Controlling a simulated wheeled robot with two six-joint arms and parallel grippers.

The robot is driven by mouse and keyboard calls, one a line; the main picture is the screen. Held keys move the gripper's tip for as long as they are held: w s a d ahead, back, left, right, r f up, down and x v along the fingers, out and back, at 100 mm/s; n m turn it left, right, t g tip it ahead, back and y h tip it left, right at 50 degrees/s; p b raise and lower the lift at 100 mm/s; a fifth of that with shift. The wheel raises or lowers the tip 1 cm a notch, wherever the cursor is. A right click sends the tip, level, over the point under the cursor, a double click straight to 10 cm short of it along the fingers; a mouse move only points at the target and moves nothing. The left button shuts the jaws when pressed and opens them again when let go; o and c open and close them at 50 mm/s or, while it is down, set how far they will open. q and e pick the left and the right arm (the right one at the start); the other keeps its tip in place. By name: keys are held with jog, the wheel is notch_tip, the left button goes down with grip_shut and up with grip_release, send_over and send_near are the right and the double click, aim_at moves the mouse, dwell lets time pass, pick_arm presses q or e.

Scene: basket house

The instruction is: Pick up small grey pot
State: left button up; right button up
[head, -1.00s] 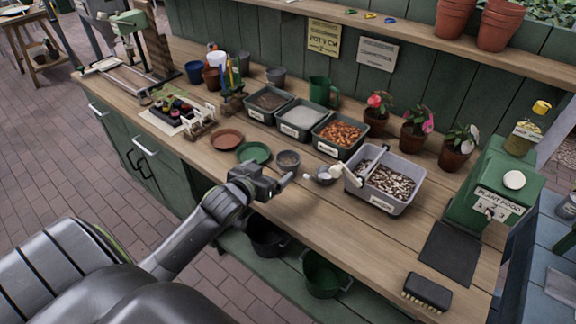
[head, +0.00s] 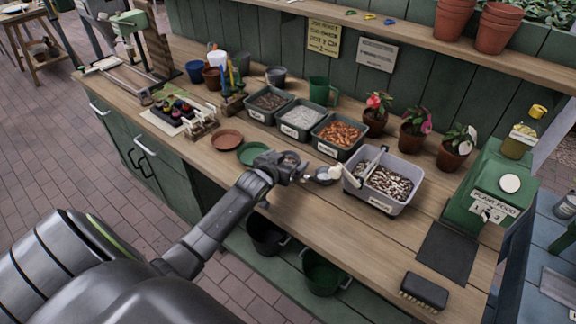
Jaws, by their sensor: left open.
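A small grey pot (head: 292,156) stands on the wooden bench between the green saucer and the white scoop. It is partly hidden behind my left gripper (head: 302,172). The left gripper is open, low over the bench front, with its fingers at the pot's near side; whether they touch it I cannot tell. Another dark grey pot (head: 275,76) stands at the back of the bench, beyond the bins. My right gripper is not in view.
A green saucer (head: 253,154) and a terracotta saucer (head: 227,140) lie left of the gripper. A white scoop (head: 328,175) and a grey bin (head: 398,204) are close on the right. Labelled bins (head: 302,134) stand behind.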

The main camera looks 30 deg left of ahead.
aim_at(293, 155)
pick_arm(q)
jog(key=shift+x, duration=1.5)
jog(key=shift+d, duration=0.1)
